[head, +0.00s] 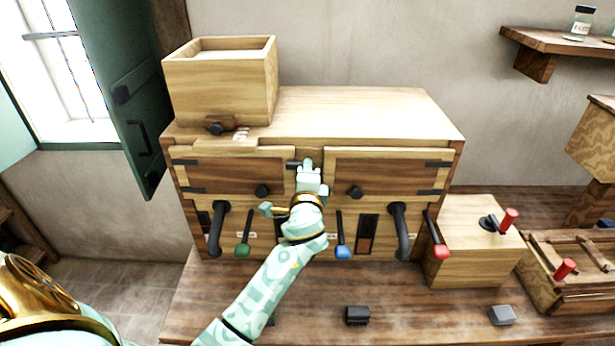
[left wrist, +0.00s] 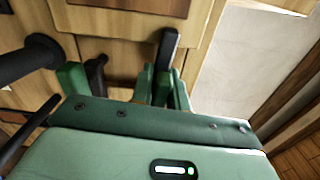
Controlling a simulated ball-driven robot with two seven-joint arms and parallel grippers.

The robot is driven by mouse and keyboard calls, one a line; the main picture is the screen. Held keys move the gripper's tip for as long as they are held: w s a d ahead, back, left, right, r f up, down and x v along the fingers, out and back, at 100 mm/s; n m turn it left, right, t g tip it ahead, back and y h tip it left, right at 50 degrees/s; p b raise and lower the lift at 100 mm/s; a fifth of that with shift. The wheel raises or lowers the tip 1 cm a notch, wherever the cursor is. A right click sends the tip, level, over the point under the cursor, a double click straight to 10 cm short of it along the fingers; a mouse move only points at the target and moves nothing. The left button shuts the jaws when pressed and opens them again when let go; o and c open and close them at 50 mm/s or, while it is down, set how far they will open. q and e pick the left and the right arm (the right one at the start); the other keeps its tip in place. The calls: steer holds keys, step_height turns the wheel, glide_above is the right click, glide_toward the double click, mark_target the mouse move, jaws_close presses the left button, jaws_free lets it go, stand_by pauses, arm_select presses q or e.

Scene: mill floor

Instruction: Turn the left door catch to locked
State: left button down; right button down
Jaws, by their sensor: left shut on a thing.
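The wooden cabinet (head: 370,112) has two doors side by side, a left door (head: 225,178) and a right door (head: 388,176). The left door looks closed. Its dark catch (head: 293,165) is at the door's inner edge and pokes out to the left of my fingertips, lying roughly level. My left gripper (head: 308,170) is shut on this catch in front of the gap between the doors. In the left wrist view the dark catch bar (left wrist: 168,45) rises between the green fingers (left wrist: 162,90). The fingers hide part of the catch. My right gripper is not in view.
Below the doors are dark curved handles (head: 217,230) and levers with green (head: 243,250), blue (head: 344,252) and red (head: 441,251) ends. An open wooden box (head: 220,90) stands on top. A wooden block with a red-handled crank (head: 465,250) stands right. Dark blocks lie on the bench.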

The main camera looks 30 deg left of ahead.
arm_select(q)
steer(key=shift+n, duration=0.6)
steer(key=c, duration=1.4)
jaws_free()
steer(key=shift+c, duration=0.2)
